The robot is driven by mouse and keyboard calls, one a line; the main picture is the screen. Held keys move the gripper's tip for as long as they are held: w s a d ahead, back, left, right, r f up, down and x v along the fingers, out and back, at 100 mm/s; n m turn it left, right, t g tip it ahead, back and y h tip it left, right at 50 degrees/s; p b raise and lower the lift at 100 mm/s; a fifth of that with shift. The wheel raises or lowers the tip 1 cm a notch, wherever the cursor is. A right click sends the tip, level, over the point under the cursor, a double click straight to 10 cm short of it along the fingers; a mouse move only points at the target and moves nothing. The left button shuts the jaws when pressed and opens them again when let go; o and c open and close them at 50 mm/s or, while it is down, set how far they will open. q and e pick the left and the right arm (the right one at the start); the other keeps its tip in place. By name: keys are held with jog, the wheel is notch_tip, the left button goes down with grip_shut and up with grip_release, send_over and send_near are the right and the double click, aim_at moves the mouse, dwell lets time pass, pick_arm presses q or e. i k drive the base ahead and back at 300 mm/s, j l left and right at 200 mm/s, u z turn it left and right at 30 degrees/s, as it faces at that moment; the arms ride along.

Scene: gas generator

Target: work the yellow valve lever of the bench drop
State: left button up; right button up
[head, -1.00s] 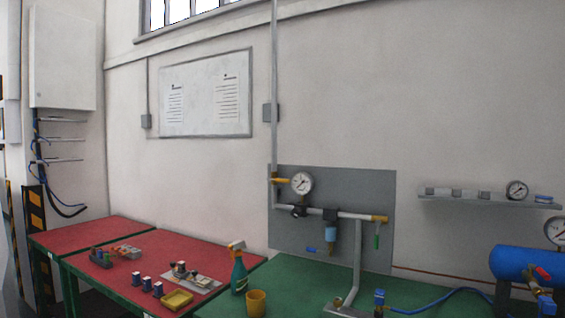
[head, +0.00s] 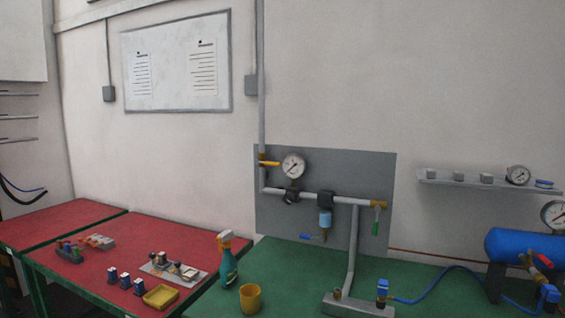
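The bench drop is a grey pipe (head: 262,110) that comes down the wall to a grey back panel (head: 330,165). Its yellow valve lever (head: 269,164) sits at the panel's upper left, pointing right across the pipe, roughly level. A round gauge (head: 293,166) is just right of the lever. A filter with a blue bowl (head: 325,218) hangs from the horizontal pipe, and a green-handled valve (head: 376,226) is at its right end. Neither of my grippers shows in the head view.
A spray bottle (head: 227,262) and a yellow cup (head: 250,299) stand in front of the panel on the green bench (head: 285,262). Red tables (head: 200,232) with small parts are at left. A blue tank (head: 525,246) and blue hose (head: 440,280) are at right.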

aim_at(269, 163)
jog(key=i+j+z, duration=0.3)
jog(key=i+j, duration=0.15)
jog(key=j, duration=0.2)
jog(key=i+j+z, duration=0.15)
jog(key=j, duration=0.2)
